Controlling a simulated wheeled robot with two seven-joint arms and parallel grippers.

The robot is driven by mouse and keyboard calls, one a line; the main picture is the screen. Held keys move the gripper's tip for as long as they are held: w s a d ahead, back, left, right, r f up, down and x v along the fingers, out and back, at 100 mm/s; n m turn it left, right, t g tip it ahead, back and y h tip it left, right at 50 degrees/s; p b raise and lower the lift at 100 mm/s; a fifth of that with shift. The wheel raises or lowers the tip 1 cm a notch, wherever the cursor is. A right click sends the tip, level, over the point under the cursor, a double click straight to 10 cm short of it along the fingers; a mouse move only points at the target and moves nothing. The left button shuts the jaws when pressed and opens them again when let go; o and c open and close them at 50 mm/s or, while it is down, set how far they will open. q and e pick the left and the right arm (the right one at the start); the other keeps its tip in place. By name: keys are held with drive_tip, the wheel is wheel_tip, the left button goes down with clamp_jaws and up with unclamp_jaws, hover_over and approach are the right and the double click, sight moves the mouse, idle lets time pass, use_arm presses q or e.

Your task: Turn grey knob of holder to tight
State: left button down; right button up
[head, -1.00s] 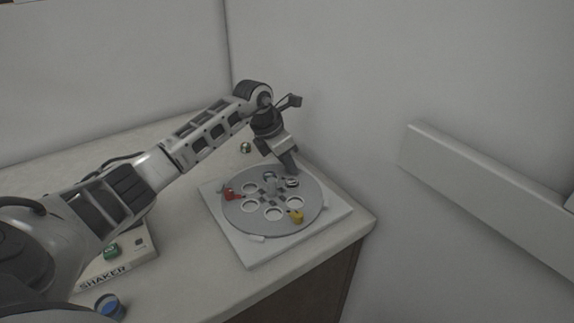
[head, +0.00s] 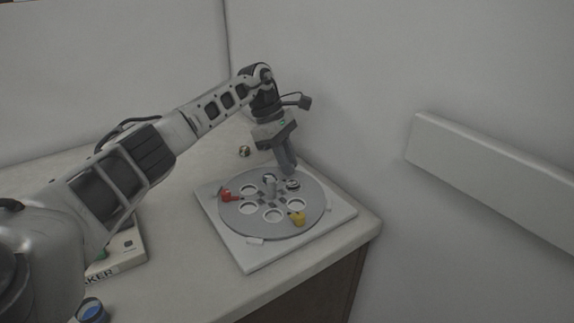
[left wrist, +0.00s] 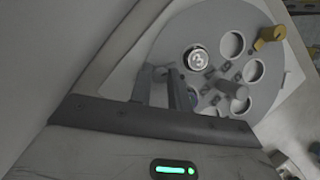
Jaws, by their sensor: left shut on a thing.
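The holder is a round grey disc (head: 310,213) with several round holes, on a pale square base. A red knob (head: 228,195) sits at its left edge and a yellow knob (head: 297,218) at its front; the yellow knob also shows in the left wrist view (left wrist: 269,37). My left gripper (head: 288,167) reaches down to the disc's back edge. In the left wrist view its fingers (left wrist: 161,80) are shut on the grey knob (left wrist: 160,73), which is mostly hidden between them. A round metal piece (left wrist: 196,58) sits in the hole beside them. My right gripper is not in view.
A grey post (head: 270,187) stands at the disc's centre. A small shiny round item (head: 244,151) lies behind the holder. The shaker box (head: 122,252) and a blue-topped jar (head: 92,311) are at the left. Walls stand close behind and right; the counter edge is near.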

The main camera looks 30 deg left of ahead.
use_arm(q)
drive_tip(key=m+g+b, duration=0.1)
drive_tip(key=m, duration=0.2)
drive_tip(key=shift+w+m, duration=0.15)
drive_tip(key=shift+m, duration=0.15)
drive_tip(key=shift+m+g+y+b, duration=0.3)
drive_tip(key=shift+m+g+b, duration=0.4)
drive_tip(key=shift+m, duration=0.6)
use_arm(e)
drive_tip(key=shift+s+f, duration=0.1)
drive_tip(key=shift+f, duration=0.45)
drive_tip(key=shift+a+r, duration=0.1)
use_arm(q)
drive_tip(key=c, duration=1.3)
unclamp_jaws()
drive_tip(key=shift+r, duration=0.1)
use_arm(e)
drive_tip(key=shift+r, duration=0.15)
